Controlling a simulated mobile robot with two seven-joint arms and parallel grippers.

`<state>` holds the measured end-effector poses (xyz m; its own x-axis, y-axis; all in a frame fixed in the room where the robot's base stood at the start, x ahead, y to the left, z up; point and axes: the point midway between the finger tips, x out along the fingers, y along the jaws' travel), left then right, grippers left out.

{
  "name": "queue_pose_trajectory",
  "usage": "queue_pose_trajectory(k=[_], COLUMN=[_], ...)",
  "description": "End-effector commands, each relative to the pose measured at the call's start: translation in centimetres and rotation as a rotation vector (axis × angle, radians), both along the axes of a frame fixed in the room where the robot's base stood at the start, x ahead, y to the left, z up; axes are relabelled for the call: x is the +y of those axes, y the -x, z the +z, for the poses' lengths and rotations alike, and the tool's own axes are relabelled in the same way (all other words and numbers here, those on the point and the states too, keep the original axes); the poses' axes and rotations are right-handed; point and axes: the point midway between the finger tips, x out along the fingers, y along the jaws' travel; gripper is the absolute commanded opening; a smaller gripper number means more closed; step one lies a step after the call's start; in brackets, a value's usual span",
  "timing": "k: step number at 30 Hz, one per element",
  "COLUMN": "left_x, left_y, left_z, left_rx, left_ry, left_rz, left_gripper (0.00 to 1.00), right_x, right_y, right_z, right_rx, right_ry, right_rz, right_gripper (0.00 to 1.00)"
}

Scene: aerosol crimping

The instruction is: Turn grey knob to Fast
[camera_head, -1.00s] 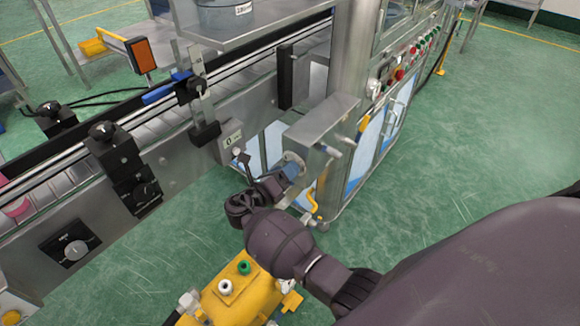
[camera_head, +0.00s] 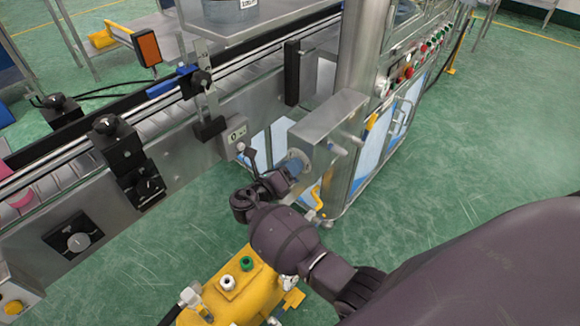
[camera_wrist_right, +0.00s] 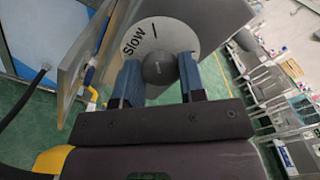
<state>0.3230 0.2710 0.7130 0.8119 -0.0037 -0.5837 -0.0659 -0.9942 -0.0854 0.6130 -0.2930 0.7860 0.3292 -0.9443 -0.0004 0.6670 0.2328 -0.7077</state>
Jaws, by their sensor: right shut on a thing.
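The grey knob (camera_wrist_right: 160,68) shows in the right wrist view as a dark round knob on a pale dial plate (camera_wrist_right: 188,36). The word "Slow" and a tick line are printed on the plate, left of and above the knob. No "Fast" mark can be read. My right gripper (camera_wrist_right: 160,80) has its blue fingers on either side of the knob and is shut on it. In the head view, my right gripper (camera_head: 294,164) is at the front face of a steel box (camera_head: 325,130), where its fingers hide most of the knob. My left gripper is not in view.
A conveyor (camera_head: 150,135) with black clamps runs along the left. A yellow machine part (camera_head: 235,290) stands low under my right arm. A yellow-handled valve (camera_head: 317,197) is close to the gripper. Green floor is open at the right.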

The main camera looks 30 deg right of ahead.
Motion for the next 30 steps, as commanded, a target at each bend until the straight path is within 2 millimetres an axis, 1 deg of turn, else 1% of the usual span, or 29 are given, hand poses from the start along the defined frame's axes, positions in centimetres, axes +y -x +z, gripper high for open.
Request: queue_pose_trajectory(k=[5,11,21,30], left_x=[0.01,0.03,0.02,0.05], left_y=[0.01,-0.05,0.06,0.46], left_z=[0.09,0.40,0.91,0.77], left_rx=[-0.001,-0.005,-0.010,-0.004], left_ry=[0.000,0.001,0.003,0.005], left_rz=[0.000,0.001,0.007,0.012], left_gripper=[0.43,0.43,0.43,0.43], right_x=[-0.03,-0.06,-0.12,-0.12], right_y=[0.00,-0.01,0.01,0.08], right_z=[0.04,0.16,0.28,0.16], right_rx=[-0.015,-0.090,-0.355,-0.625], right_ry=[-0.005,-0.030,-0.121,-0.216], right_rz=[0.000,0.000,0.000,0.000], right_gripper=[0.14,0.14,0.14,0.14])
